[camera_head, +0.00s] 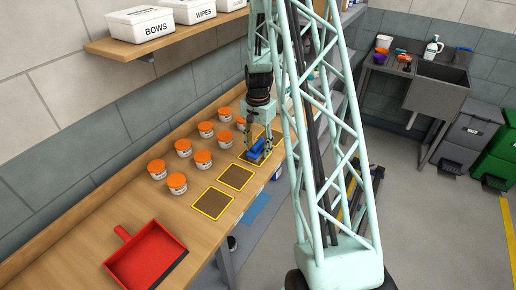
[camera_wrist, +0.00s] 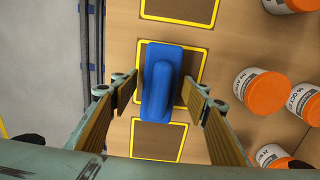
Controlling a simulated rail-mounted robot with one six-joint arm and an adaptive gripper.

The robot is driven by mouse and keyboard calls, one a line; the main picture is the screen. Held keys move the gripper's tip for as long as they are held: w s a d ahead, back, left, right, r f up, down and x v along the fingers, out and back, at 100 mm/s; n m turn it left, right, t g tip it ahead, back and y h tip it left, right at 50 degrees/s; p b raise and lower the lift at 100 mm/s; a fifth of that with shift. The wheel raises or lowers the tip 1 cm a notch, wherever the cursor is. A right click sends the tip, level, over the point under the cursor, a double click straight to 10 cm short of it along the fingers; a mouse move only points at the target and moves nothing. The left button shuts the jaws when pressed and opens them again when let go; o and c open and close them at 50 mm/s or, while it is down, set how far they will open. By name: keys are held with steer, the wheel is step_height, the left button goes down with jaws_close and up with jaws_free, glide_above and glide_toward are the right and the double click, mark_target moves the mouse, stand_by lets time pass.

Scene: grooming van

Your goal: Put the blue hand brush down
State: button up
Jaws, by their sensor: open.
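The blue hand brush (camera_wrist: 158,95) lies on the wooden counter, over a yellow-edged brown square (camera_wrist: 184,63). A gap shows between each finger and the brush in the wrist view. In the head view my gripper (camera_head: 262,148) points down at the brush and partly hides it.
Several white tubs with orange lids (camera_head: 183,147) stand along the wall side of the counter. A red dustpan (camera_head: 146,256) lies at the near end. Two bare squares (camera_head: 236,177) are nearer. A shelf (camera_head: 163,41) with labelled boxes is above. A sink (camera_head: 437,85) stands at the far right.

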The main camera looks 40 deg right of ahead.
mark_target(258, 142)
steer(key=shift+r, duration=0.15)
step_height(258, 142, up, 11)
steer(key=shift+p, duration=0.3)
steer(key=shift+r, duration=0.5)
stand_by(0.3)
stand_by(0.6)
